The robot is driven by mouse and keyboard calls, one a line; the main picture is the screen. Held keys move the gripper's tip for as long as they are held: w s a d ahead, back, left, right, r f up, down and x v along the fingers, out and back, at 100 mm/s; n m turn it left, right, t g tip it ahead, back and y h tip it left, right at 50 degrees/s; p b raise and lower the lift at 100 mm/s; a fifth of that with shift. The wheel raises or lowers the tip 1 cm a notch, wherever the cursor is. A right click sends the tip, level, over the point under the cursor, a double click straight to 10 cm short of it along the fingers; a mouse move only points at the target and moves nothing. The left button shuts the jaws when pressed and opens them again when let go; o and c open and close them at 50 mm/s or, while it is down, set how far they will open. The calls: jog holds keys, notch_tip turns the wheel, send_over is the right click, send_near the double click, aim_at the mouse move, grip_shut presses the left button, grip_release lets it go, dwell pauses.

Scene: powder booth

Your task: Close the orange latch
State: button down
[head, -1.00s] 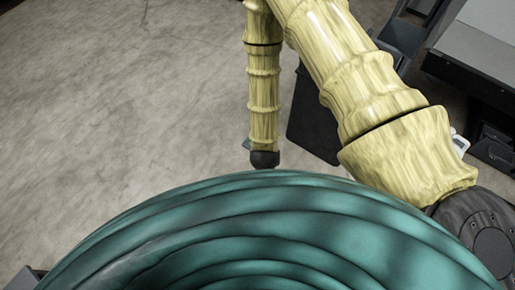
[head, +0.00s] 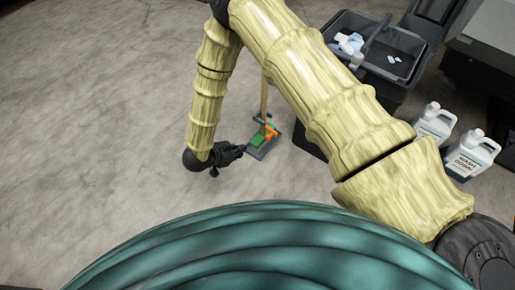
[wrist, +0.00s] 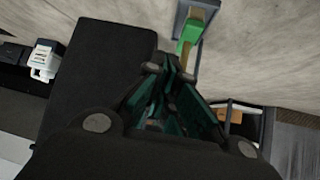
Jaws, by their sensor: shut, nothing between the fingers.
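The orange latch (head: 270,131) is a small orange piece beside a green block (head: 258,140) on a dark grey plate (head: 262,152) low over the floor. A wooden post (head: 264,98) rises behind it. My gripper (head: 242,148) is just left of the plate, pointing right towards the green block; its dark teal fingers are shut and empty. In the wrist view my gripper (wrist: 178,75) points up at the green block (wrist: 190,36) and the wooden post. I cannot make out the orange latch there, and its exact position is too small to tell.
A dark grey bin (head: 360,75) with white and blue items stands at the upper right. White bottles (head: 433,122) (head: 472,152) stand to the right. A wooden-looking box (wrist: 235,115) shows in the wrist view. The floor on the left is clear.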

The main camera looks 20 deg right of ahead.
jog(key=d+r+b+x, duration=0.1)
jog(key=b+x, duration=0.3)
jog(key=x, duration=0.9)
jog(key=shift+w+d+r+b, duration=0.25)
jog(key=shift+w+r+b, duration=0.15)
jog(key=shift+r, duration=0.1)
jog(key=shift+s+d+r, duration=0.1)
jog(key=shift+s+d+n+p, duration=0.15)
jog(key=shift+n+p, duration=0.15)
jog(key=shift+p, duration=0.2)
